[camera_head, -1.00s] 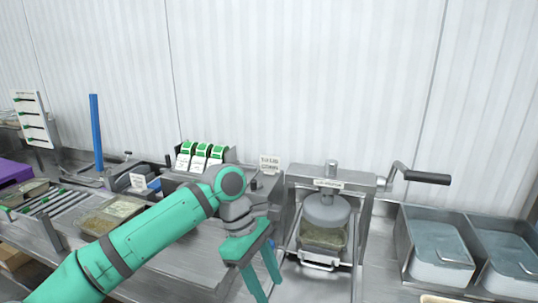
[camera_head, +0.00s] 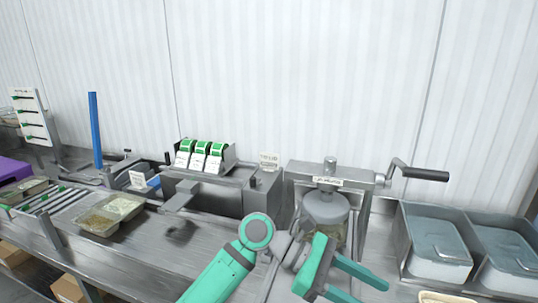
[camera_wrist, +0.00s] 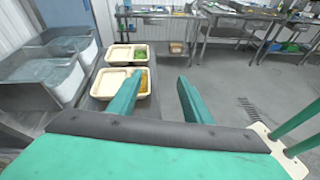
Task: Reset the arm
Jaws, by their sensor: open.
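My gripper (camera_head: 352,283) is at the end of my green arm in the head view, low in front of the press (camera_head: 328,207) and pointing to the lower right. Its two green fingers are apart with nothing between them. One finger partly covers a cream tray with yellow food (camera_wrist: 110,84). My arm hides the lower part of the press.
A label dispenser (camera_head: 204,157) and a filled tray (camera_head: 110,213) stand to the left. A second cream tray (camera_wrist: 126,47) lies on the counter. The floor (camera_wrist: 225,85) ahead is clear.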

